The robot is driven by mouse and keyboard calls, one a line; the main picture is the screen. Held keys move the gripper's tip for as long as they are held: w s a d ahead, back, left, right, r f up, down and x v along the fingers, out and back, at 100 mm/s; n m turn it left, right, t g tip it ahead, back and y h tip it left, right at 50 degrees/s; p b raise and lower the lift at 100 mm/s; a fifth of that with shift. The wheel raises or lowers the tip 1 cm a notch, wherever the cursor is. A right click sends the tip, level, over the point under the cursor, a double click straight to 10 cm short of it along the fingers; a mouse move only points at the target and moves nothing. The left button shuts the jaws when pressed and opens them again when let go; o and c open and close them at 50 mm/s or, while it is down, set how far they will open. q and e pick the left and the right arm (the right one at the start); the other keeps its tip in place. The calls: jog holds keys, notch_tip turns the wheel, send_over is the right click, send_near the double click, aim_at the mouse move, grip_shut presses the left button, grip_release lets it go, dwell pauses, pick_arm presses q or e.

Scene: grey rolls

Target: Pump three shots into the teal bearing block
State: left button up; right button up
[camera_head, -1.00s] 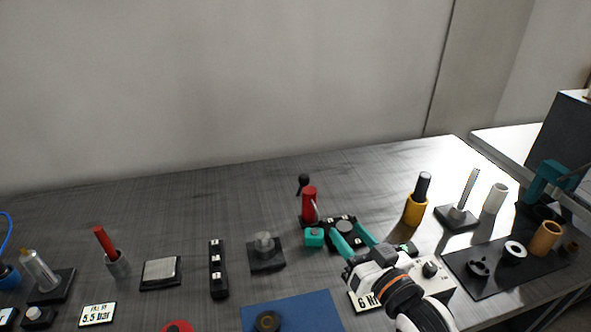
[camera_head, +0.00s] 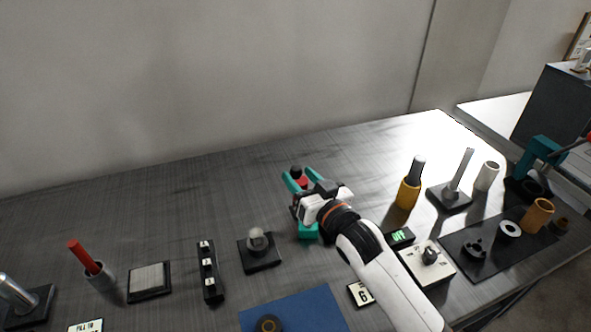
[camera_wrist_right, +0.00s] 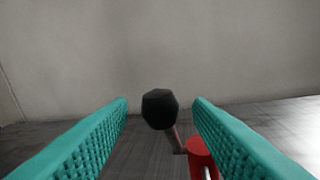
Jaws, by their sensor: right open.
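A red pump (camera_wrist_right: 200,160) with a black knob (camera_wrist_right: 160,108) on a thin lever stands at the middle of the bench. In the head view the knob (camera_head: 296,171) shows, and my right arm hides most of the pump. My right gripper (camera_head: 300,178) is open, its teal fingers on either side of the knob. In the wrist view the knob lies between the right gripper's fingers (camera_wrist_right: 160,105), with gaps on both sides. The teal bearing block (camera_head: 308,231) sits in front of the pump, partly covered by my right arm. My left gripper is not in view.
A post on a black base (camera_head: 259,250) and a black switch strip (camera_head: 209,272) stand left of the block. A blue mat (camera_head: 300,312) lies in front. A yellow holder (camera_head: 407,194) and a control box (camera_head: 427,263) stand right. The bench behind the pump is clear.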

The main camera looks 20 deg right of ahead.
jog(key=shift+x, duration=1.25)
grip_shut()
